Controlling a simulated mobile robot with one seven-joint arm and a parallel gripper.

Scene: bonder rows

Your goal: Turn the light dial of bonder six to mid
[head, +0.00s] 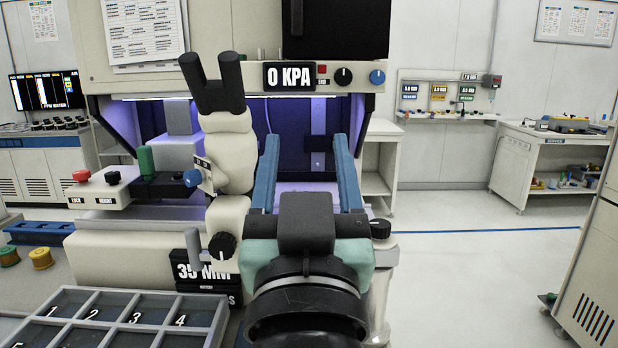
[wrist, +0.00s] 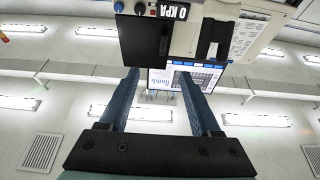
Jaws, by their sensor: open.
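The bonder (head: 240,65) stands in front of me, with a white microscope (head: 228,150) on its left part. Its upper panel has a 0 KPA display (head: 290,76), a red button, a black dial (head: 343,76) and a blue dial (head: 377,77). Other black knobs sit low on the microscope (head: 222,245) and at the right (head: 380,229). I cannot read which one is the light dial, nor a bonder number. My gripper (head: 306,145) is open and empty, its blue fingers pointing forward, below the upper panel in the head view. The wrist view (wrist: 158,74) shows it empty too.
A black screen (head: 336,30) hangs above the panel. A compartment tray (head: 130,320) lies at front left, and a red-button box (head: 105,190) stands behind it. A tall cabinet (head: 595,270) is at the right edge. The floor (head: 460,270) at right is clear.

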